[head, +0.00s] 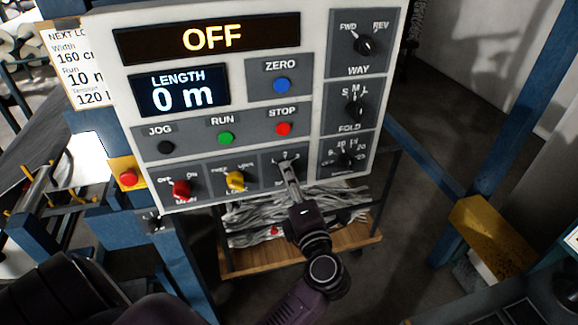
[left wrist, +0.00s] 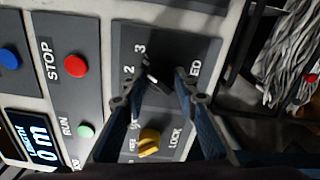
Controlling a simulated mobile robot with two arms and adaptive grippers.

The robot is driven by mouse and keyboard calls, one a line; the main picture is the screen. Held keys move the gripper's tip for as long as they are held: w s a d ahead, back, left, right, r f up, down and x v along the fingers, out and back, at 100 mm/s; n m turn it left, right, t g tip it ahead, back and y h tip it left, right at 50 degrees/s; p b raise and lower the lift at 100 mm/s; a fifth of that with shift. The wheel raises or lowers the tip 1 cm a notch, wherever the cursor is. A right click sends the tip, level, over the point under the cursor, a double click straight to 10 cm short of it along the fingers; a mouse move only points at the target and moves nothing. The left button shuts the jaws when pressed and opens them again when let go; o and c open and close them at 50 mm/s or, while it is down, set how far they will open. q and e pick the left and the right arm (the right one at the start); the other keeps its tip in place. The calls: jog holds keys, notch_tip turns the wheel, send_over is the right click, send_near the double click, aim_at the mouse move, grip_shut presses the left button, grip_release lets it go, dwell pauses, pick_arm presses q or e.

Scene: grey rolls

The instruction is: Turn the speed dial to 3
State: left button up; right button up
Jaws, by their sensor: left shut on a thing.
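The speed dial (left wrist: 153,77) is a small dark knob with a white mark, on a grey plate on the control panel (head: 222,105). The numbers 2 and 3 show beside it in the left wrist view. I cannot tell exactly which number its mark meets. My left gripper (head: 287,170) reaches up to the panel's lower middle, and its fingers hide most of the dial in the head view. In the left wrist view the two fingers of the left gripper (left wrist: 160,80) are on either side of the dial, shut on it. My right gripper is not in view.
The yellow lock knob (head: 235,180) and red main knob (head: 181,188) are left of the dial. The fold knob (head: 354,109) and way knob (head: 365,44) are on the right. The red stop button (head: 283,129) is just above. The display (head: 212,38) reads OFF.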

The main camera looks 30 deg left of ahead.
pick_arm(q)
jog(key=shift+m+p, duration=1.05)
jog(key=shift+m, duration=0.15)
jog(key=shift+f, duration=0.1)
jog(key=o, duration=1.2)
jog(key=shift+c, duration=0.2)
